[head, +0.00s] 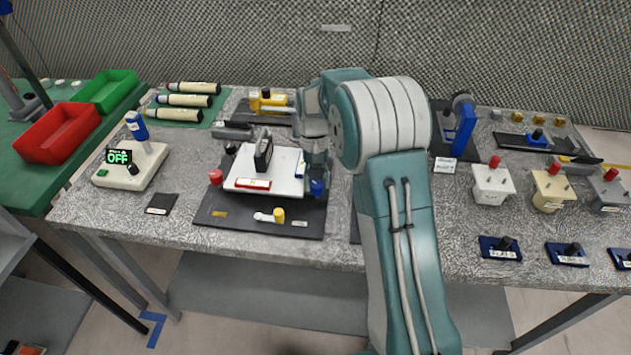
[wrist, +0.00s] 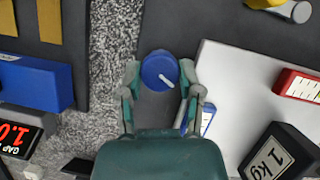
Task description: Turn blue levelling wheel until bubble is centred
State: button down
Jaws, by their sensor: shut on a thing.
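The blue levelling wheel (wrist: 158,66), with a white line on its top, sits between the fingertips of my gripper (wrist: 160,74) in the wrist view, shut on its sides. In the head view the blue wheel (head: 318,188) shows just below my gripper (head: 316,172), at the right corner of the white levelling plate (head: 235,182). A red-framed level (head: 253,184) lies along the plate's front edge and a blue-framed level (head: 300,166) along its right edge. The bubbles are too small to read. A dark 1 kg weight (head: 263,155) stands on the plate.
A red wheel (head: 215,177) and a black wheel (head: 231,149) stand at the plate's other corners. A yellow-knobbed lever (head: 278,215) lies in front. A blue block (wrist: 35,84) and a red-digit display (wrist: 17,137) are left of my gripper in the wrist view.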

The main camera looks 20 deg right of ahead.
jog(key=shift+s+m, duration=0.1)
jog(key=shift+m, duration=0.4)
jog(key=c, duration=0.5)
grip_release()
jog(key=shift+c, duration=0.2)
jog(key=v, duration=0.7)
jog(key=shift+w+r, duration=0.25)
jog(key=shift+r, duration=0.1)
jog(key=shift+d+r, duration=0.1)
